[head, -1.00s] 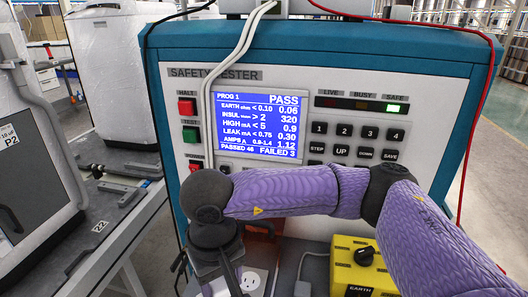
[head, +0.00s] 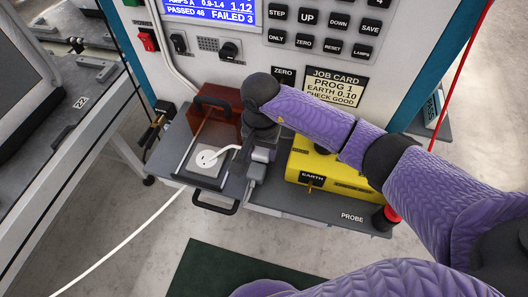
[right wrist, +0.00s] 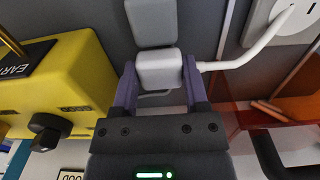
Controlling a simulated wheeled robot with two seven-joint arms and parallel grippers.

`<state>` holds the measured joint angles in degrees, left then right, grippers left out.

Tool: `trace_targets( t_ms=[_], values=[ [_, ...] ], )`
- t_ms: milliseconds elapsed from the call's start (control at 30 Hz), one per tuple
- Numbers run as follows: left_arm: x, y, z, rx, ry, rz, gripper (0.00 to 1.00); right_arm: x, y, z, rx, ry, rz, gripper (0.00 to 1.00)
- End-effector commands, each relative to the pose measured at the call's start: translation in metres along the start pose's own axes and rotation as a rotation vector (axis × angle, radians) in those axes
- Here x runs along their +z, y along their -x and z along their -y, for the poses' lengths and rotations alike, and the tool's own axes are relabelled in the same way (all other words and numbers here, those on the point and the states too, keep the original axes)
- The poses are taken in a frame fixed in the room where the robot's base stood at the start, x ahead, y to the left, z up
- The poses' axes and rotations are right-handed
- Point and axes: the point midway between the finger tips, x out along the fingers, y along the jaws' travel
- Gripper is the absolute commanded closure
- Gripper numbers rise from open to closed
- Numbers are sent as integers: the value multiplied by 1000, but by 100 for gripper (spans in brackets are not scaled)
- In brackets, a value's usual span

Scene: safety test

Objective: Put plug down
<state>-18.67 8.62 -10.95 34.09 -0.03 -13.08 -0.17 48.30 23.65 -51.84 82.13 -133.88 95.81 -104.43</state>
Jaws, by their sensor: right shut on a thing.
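My right gripper (head: 256,150) points down over the grey shelf, right of the white socket plate (head: 207,161). In the right wrist view its two fingers (right wrist: 159,82) are shut on a light grey plug (right wrist: 158,66). The plug also shows in the head view (head: 264,155). A white cable (right wrist: 240,62) runs from beside the plug to the socket plate, which also shows in the right wrist view (right wrist: 285,22). A second grey block (right wrist: 151,22) lies just beyond the plug; I cannot tell whether they touch. My left gripper is not in view.
A yellow box (head: 335,172) marked EARTH stands close right of the gripper. An orange-brown see-through cover (head: 218,108) stands behind the socket plate. A black handle (head: 214,205) juts from the shelf front. The tester panel (head: 230,75) rises behind.

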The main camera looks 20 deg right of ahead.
Motion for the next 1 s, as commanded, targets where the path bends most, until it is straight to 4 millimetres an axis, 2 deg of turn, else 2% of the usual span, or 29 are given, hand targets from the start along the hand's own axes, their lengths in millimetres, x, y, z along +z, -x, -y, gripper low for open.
trace_targets(
  t_ms=[33,67,267,567,600,733,767,1000],
  values=[
    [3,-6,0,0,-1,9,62,1,-13,0,2,0,5,100],
    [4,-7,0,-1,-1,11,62,1,-16,0,1,0,3,100],
    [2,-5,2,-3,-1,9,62,0,-13,0,0,2,0,100],
    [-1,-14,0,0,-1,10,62,0,-22,0,0,2,1,100],
    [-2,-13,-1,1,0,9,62,0,-22,0,0,2,1,38],
    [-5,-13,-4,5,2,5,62,0,-21,0,0,2,1,11],
    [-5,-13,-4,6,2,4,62,0,-21,0,0,2,1,7],
    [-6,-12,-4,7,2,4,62,0,-20,0,0,2,1,7]
  ],
)
